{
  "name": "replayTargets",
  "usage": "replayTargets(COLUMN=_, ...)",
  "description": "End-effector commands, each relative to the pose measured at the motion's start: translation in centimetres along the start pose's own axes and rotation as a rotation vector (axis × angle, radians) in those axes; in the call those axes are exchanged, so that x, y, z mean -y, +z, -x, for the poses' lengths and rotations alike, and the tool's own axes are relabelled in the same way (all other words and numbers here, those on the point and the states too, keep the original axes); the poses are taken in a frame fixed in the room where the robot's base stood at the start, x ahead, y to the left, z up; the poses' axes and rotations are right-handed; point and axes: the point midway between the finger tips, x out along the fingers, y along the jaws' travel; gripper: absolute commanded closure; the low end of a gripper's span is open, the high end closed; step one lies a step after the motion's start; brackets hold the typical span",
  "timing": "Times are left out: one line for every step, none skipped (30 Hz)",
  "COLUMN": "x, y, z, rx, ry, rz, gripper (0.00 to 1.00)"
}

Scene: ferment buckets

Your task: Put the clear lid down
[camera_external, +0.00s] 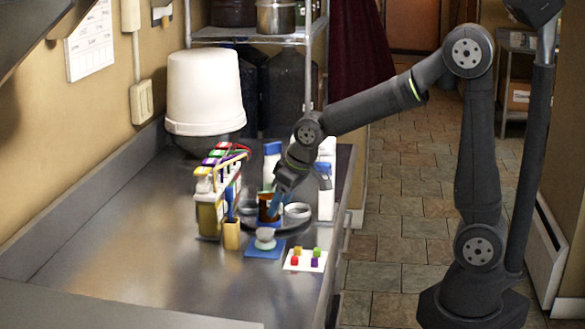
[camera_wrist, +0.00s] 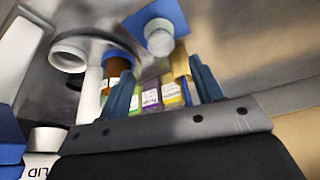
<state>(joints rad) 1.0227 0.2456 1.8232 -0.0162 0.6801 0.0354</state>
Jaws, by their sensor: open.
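A small pale, partly see-through round piece (camera_external: 265,234) sits on a blue mat (camera_external: 262,251) at the front of the counter; it looks like the clear lid, but I cannot be sure. It also shows on the mat in the wrist view (camera_wrist: 160,40). My gripper (camera_external: 276,206) is low over the counter, behind and slightly right of that piece. In the wrist view its two blue fingers (camera_wrist: 163,88) are spread apart, with nothing visibly held. A brown jar (camera_external: 265,208) stands close beside the fingers, partly hidden by them.
A rack of bottles with coloured caps (camera_external: 212,180) stands left of my gripper. A white ring-shaped piece (camera_external: 298,209) lies to its right, near white bottles (camera_external: 326,185). A white card with coloured cubes (camera_external: 306,260) lies at front right. A white bucket (camera_external: 204,90) stands behind. The left counter is clear.

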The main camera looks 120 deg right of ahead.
Motion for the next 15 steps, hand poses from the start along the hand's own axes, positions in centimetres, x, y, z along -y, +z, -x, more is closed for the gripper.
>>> replayTargets(x=0.0, y=-0.1, z=0.7, rx=-0.004, ry=0.0, rz=0.0, gripper=0.4)
replayTargets(x=0.0, y=-0.1, z=1.0, rx=-0.003, ry=0.0, rz=0.0, gripper=0.4)
replayTargets(x=0.0, y=0.0, z=1.4, rx=-0.002, ry=0.0, rz=0.0, gripper=0.4)
replayTargets(x=0.0, y=0.0, z=1.6, rx=-0.002, ry=0.0, rz=0.0, gripper=0.4)
replayTargets(x=0.0, y=0.0, z=1.8, rx=-0.002, ry=0.0, rz=0.0, gripper=0.4)
replayTargets(x=0.0, y=0.0, z=1.9, rx=-0.002, ry=0.0, rz=0.0, gripper=0.4)
replayTargets(x=0.0, y=0.0, z=2.0, rx=-0.001, ry=0.0, rz=0.0, gripper=0.4)
replayTargets(x=0.0, y=0.0, z=2.1, rx=-0.001, ry=0.0, rz=0.0, gripper=0.4)
replayTargets(x=0.0, y=0.0, z=2.2, rx=0.0, ry=0.0, rz=0.0, gripper=0.4)
replayTargets(x=0.0, y=0.0, z=2.2, rx=0.0, ry=0.0, rz=0.0, gripper=0.4)
replayTargets(x=0.0, y=0.0, z=2.2, rx=0.0, ry=0.0, rz=0.0, gripper=0.4)
replayTargets(x=0.0, y=0.0, z=2.2, rx=0.0, ry=0.0, rz=0.0, gripper=0.4)
replayTargets(x=0.0, y=0.0, z=2.2, rx=0.0, ry=0.0, rz=0.0, gripper=0.4)
replayTargets(x=0.0, y=0.0, z=2.2, rx=0.0, ry=0.0, rz=0.0, gripper=0.4)
replayTargets(x=0.0, y=0.0, z=2.2, rx=0.0, ry=0.0, rz=0.0, gripper=0.4)
